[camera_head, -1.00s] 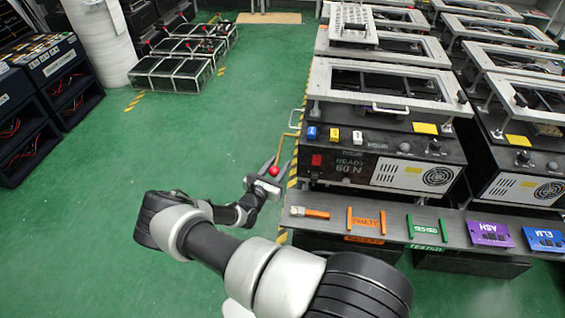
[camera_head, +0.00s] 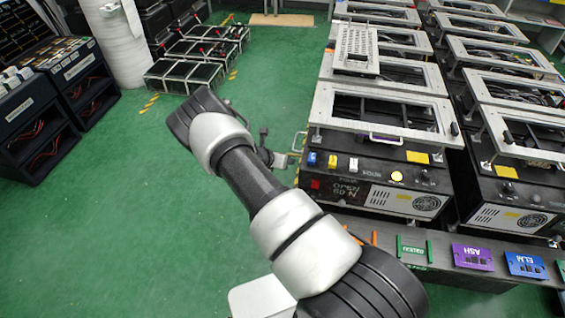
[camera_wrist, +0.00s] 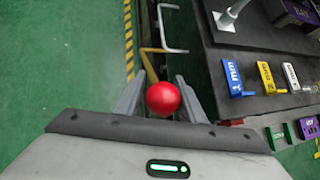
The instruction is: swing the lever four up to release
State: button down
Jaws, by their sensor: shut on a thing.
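A red ball knob (camera_wrist: 163,98) sits between the two fingers of my gripper (camera_wrist: 162,104) in the wrist view, and the gripper is shut on it. A yellow bar (camera_wrist: 150,62) shows just beyond the knob, at the side of the black fixture. I take the knob to be lever four's, but no number on it can be read. In the head view my gripper (camera_head: 280,158) is small and partly behind my arm, beside the fixture's left front corner. The knob is hidden there. A yellow lamp (camera_head: 397,176) glows on the fixture's front panel.
The black fixture (camera_head: 350,192) carries a silver frame (camera_head: 385,137) and blue, yellow and white gauge tags (camera_head: 333,161). A shelf in front holds green (camera_head: 413,250), purple (camera_head: 472,257) and blue (camera_head: 525,264) pieces. Green floor (camera_head: 130,210) is open to the left.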

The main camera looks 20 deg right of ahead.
jog(key=shift+w+d+r+g+y+p, duration=0.3)
jog(key=shift+d+r+g+y+p, duration=0.2)
jog(key=shift+d+r+g+p, duration=0.3)
jog(key=shift+d, duration=0.1)
jog(key=c, duration=1.3)
grip_release()
jog(key=shift+w+r, duration=0.1)
jog(key=shift+w, duration=0.05)
jog(key=shift+w, duration=0.15)
jog(key=shift+a+r, duration=0.1)
jog(key=shift+a, duration=0.1)
jog(key=v, duration=1.7)
jog(key=shift+s, duration=0.25)
